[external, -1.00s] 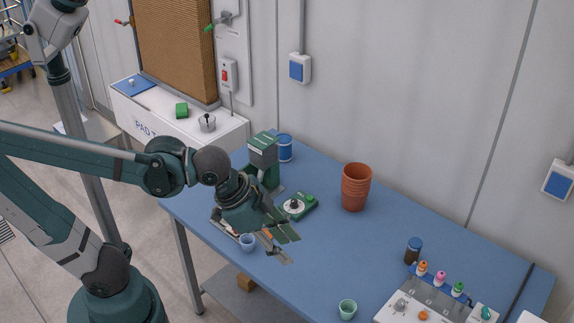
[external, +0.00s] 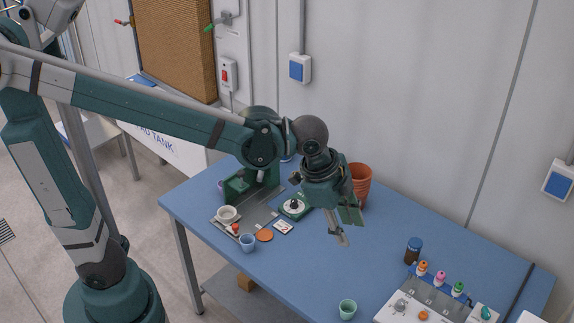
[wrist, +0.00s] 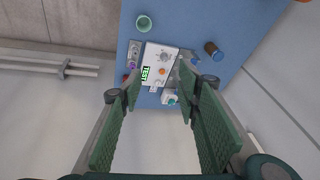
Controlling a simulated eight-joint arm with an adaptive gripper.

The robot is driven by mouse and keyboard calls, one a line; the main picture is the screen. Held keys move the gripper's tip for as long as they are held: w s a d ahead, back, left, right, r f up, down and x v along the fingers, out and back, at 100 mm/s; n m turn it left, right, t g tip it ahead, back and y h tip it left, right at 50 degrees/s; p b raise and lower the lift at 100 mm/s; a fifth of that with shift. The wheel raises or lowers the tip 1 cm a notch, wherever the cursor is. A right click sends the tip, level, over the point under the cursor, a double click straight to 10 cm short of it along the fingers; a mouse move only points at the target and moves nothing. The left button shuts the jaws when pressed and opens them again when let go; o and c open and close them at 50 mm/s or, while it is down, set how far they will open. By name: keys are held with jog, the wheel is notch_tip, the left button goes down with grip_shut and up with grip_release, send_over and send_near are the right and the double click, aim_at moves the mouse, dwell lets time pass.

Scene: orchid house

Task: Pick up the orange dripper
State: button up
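The orange dripper (external: 422,268) is a small orange-topped bottle in a row with a pink-topped and a green-topped one. They stand at the back edge of a white panel (external: 385,314) at the front right of the blue table. My gripper (external: 344,226) is open and empty above the middle of the table, left of the dripper and well apart from it. In the wrist view my open fingers (wrist: 160,88) frame the white panel below. An orange spot shows on it there, but I cannot tell whether it is the dripper; the right finger hides part of the row.
A dark bottle with a blue cap (external: 413,250) stands just behind the dripper row. A pale green cup (external: 347,309) is left of the panel. Stacked terracotta pots (external: 360,184) stand behind my gripper. The table between pots and panel is clear.

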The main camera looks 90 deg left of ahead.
jog(key=w+a+f+m+g+p, duration=0.1)
jog(key=w+a+f+m+p, duration=0.1)
jog(key=w, duration=0.8)
jog(key=m+g+p, duration=0.3)
jog(key=m+p, duration=0.2)
jog(key=m, duration=0.1)
send_over(423, 263)
jog(key=f, duration=1.4)
jog(key=shift+s+d+f, duration=0.15)
jog(key=shift+s+f, duration=0.05)
jog(key=shift+f, duration=0.1)
jog(key=shift+w+f, duration=0.25)
jog(key=shift+f, duration=0.2)
jog(key=shift+f, duration=1.3)
